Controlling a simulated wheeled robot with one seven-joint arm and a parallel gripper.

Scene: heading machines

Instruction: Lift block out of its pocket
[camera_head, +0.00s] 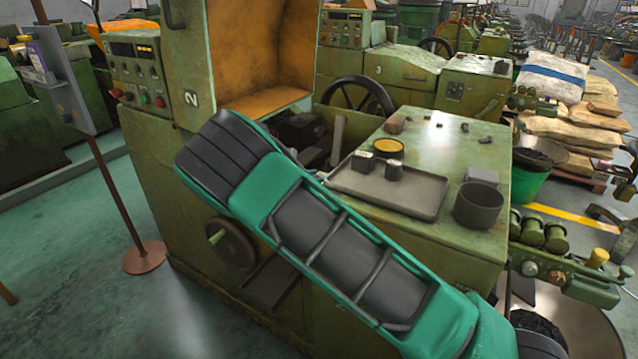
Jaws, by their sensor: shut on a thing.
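My green and black arm crosses the middle of the view, and its gripper does not show; the arm or the machine hides it. I cannot make out a block in a pocket. Dark machine parts (300,131) show in the opening of the green machine (150,150) marked 2, partly covered by my arm. Two small dark blocks, one (362,161) at the back and one (394,170) nearer the middle, are on the grey tray (425,196). I cannot tell whether either is the task's block.
The tray lies on a green machine top (450,145). A round tin with yellow contents (388,147) is at the tray's back. A dark cup (478,206) and a grey box (482,176) stand to its right. A handwheel (358,98) rises behind. A post with a control box (60,90) stands left.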

